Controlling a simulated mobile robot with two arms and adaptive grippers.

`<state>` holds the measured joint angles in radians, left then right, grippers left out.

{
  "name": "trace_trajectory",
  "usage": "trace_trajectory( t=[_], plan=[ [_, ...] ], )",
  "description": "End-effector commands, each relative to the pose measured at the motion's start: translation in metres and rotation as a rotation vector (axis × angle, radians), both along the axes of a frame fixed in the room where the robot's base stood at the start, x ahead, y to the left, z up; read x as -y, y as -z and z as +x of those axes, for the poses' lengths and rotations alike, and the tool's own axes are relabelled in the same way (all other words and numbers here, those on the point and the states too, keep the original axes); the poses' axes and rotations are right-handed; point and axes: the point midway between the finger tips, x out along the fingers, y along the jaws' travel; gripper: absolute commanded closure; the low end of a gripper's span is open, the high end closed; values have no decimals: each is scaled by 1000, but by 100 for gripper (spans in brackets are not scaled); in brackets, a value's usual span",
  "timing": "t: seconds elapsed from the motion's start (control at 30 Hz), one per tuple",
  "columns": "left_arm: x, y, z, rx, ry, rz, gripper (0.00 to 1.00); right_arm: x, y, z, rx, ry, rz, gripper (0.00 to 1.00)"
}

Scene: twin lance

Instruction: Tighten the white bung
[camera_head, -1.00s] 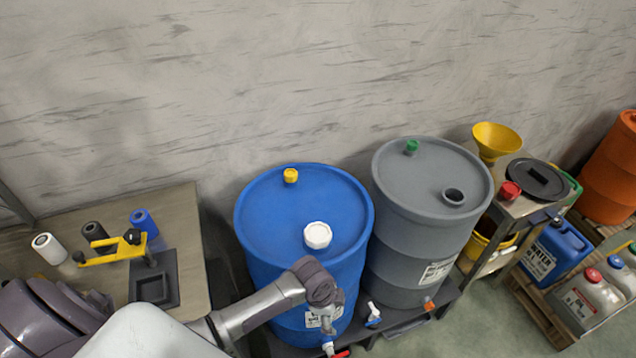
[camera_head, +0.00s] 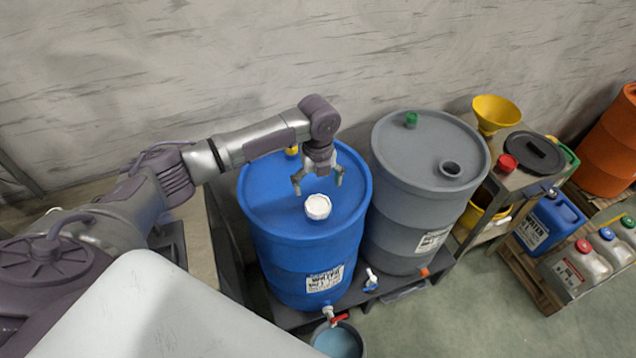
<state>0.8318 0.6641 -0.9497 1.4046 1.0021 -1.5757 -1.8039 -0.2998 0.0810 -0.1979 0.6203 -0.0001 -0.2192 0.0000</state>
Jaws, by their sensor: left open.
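The white bung (camera_head: 317,206) sits on the top of the blue drum (camera_head: 270,207), toward its front right. My left gripper (camera_head: 318,187) is open with its fingers pointing down, above and just behind the bung in the picture. The fingers look spread wider than the bung, and nothing is between them. I cannot tell how high the fingertips are above the drum top. A yellow bung (camera_head: 291,151) on the same drum is partly hidden by my left arm. My right gripper is not in view.
A grey drum (camera_head: 425,210) with a green bung (camera_head: 411,119) and an open hole stands close to the right. A red-handled tap (camera_head: 338,320) is at the blue drum's foot, above a bucket (camera_head: 340,342). A yellow funnel (camera_head: 497,112) stands farther right. The wall is behind.

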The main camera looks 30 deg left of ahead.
Motion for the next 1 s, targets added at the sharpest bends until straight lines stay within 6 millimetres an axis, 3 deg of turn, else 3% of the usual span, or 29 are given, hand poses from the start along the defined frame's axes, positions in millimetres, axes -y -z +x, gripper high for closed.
trace_trajectory(
  t=[0.03,0.23,0.53,0.87,1.0],
  plan=[
    [0,14,0,0,0,0,6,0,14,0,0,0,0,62],
    [0,45,0,1,0,1,6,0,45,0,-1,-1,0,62],
    [1,76,0,1,-2,-1,6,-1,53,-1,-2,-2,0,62],
    [1,79,0,1,-1,-1,6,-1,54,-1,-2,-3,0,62],
    [1,79,0,1,-1,-1,26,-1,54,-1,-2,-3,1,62]
  ],
)
